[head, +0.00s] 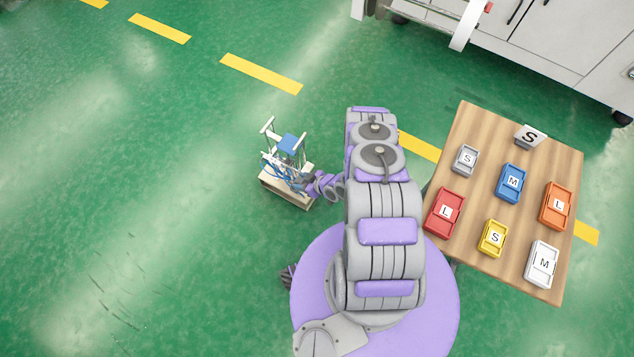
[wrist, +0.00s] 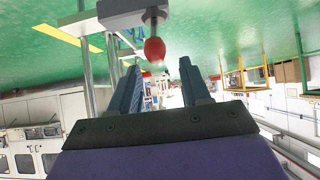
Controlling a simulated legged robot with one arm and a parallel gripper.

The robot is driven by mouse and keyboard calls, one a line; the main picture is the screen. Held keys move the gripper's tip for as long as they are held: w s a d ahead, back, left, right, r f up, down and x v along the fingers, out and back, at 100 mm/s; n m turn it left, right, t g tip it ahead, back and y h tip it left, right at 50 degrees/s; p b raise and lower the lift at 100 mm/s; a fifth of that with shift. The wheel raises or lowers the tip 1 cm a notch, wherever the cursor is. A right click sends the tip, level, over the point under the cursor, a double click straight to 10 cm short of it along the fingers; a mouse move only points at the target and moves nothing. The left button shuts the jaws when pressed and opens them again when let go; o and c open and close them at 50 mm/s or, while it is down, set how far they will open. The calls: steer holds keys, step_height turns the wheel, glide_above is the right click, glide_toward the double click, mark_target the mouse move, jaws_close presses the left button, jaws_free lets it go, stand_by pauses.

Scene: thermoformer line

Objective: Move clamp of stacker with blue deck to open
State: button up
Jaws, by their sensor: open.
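The stacker with the blue deck (head: 291,143) stands on a pale base on the floor, left of my arm in the head view. My gripper (head: 303,183) is at its right side, low near the base; its fingers are too small to make out there. In the wrist view my gripper (wrist: 159,66) is open, with two dark blue-grey fingers apart. A red knob (wrist: 155,50) on a short metal rod shows between and just beyond the fingertips, apparently the clamp's handle. I see no grip on it. The rest of the clamp is hidden or too small to tell.
A wooden table (head: 487,262) at right holds several coloured lettered boxes and a grey S sign (head: 530,137). A grey-white machine (head: 550,50) stands at the top right. The green floor left of the stacker is clear. A metal post (wrist: 86,70) rises close left of my fingers.

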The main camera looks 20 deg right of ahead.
steer(key=p+v, duration=0.4)
steer(key=v, duration=1.2)
steer(key=shift+p, duration=0.4)
steer(key=shift+s+d+f, duration=0.1)
